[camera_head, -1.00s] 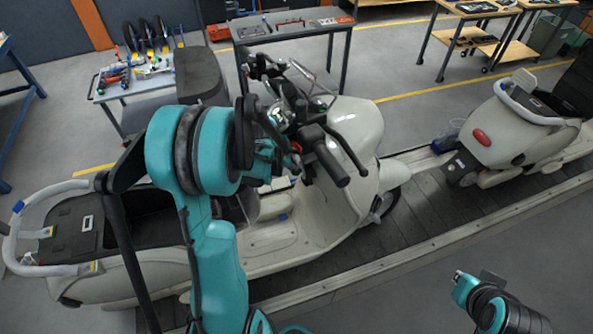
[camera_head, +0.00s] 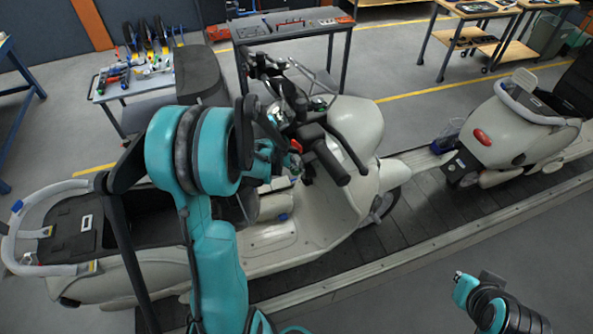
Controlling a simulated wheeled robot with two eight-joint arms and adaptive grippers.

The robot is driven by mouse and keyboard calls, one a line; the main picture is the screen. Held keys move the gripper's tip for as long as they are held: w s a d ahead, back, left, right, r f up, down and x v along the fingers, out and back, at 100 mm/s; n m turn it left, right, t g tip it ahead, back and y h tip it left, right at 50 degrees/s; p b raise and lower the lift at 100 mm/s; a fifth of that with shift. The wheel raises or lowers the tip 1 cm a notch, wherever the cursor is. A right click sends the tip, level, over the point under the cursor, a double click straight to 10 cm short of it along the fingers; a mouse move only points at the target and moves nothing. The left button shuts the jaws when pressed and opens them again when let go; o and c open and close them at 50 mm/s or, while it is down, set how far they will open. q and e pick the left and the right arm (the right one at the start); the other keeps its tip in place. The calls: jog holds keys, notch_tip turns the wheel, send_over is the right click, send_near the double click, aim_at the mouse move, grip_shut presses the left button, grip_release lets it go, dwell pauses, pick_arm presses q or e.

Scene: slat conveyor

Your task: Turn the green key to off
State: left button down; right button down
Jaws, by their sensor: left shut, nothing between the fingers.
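A cream scooter (camera_head: 350,215) stands on the slat conveyor, with its handlebar and dark grips near the middle of the view. My left gripper (camera_head: 291,165) is shut and empty beside the handlebar centre, just left of the dark right-hand grip (camera_head: 332,165). My arm and the handlebar parts partly hide the area around it. The key's position cannot be read.
A second scooter (camera_head: 515,130) stands farther right on the conveyor (camera_head: 425,205). A tool cart (camera_head: 135,80) and a grey workbench (camera_head: 290,25) stand behind the first scooter. Wooden tables (camera_head: 465,40) are at the back right. The floor at the lower right is mostly clear.

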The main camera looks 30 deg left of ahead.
pick_arm(q)
jog(key=shift+a+f+b, duration=0.15)
jog(key=shift+f+b, duration=0.3)
dwell(0.6)
jog(key=shift+r, duration=0.1)
jog(key=shift+s+r+p, duration=0.15)
jog(key=shift+r+p, duration=0.35)
jog(key=shift+r, duration=0.15)
jog(key=p+v, duration=0.4)
jog(key=v, duration=0.3)
jog(key=shift+r, duration=0.2)
jog(key=shift+f, duration=0.1)
dwell(0.5)
